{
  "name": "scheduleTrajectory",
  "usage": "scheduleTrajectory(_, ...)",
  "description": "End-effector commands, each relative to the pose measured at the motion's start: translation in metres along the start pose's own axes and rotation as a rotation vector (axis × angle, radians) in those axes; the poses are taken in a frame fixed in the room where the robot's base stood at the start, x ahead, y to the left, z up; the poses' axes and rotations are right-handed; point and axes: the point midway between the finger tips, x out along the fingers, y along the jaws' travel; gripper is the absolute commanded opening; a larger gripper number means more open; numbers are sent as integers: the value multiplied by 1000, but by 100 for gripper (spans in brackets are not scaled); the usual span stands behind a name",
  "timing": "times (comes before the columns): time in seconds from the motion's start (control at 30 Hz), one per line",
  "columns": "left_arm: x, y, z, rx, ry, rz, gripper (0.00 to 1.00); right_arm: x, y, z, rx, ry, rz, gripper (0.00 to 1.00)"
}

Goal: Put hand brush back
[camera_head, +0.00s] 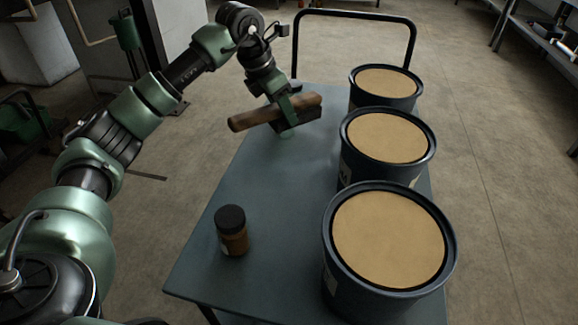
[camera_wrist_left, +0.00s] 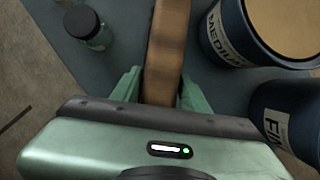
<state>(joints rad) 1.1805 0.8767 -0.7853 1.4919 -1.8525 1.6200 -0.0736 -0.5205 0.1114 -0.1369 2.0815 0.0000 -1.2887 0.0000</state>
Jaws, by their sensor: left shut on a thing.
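The hand brush (camera_head: 250,118) has a long brown wooden body with a dark part beneath its right end. My left gripper (camera_head: 284,107) is shut around its middle, at the far left part of the blue-grey table. The brush lies across the fingers, its left end pointing slightly down. In the left wrist view the wooden brush (camera_wrist_left: 165,40) runs up between the two green fingers (camera_wrist_left: 160,90) of my left gripper. I cannot tell whether the brush touches the table. My right gripper is in neither view.
Three dark buckets with tan tops stand along the right of the table (camera_head: 270,200): near (camera_head: 390,243), middle (camera_head: 388,138), far (camera_head: 386,84). A brown jar with a black lid (camera_head: 231,230) stands front left. A black rail (camera_head: 355,14) rises behind. The table's middle left is clear.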

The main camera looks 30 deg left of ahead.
Motion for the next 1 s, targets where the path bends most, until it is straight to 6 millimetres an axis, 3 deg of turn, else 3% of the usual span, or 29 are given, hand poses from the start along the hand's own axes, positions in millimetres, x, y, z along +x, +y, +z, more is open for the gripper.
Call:
scheduleTrajectory(0.03,17,0,-8,0,4,-2,7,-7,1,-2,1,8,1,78)
scheduleTrajectory(0.2,60,-1,-26,1,3,-2,7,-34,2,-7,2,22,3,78)
scheduleTrajectory(0.4,98,-1,-41,3,2,-2,7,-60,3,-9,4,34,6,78)
scheduleTrajectory(0.67,117,-1,-48,3,0,-2,7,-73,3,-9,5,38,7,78)
scheduleTrajectory(0.9,148,-1,-62,3,1,-3,7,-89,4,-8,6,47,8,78)
scheduleTrajectory(1.0,151,-1,-62,4,-2,-2,7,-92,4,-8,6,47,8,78)
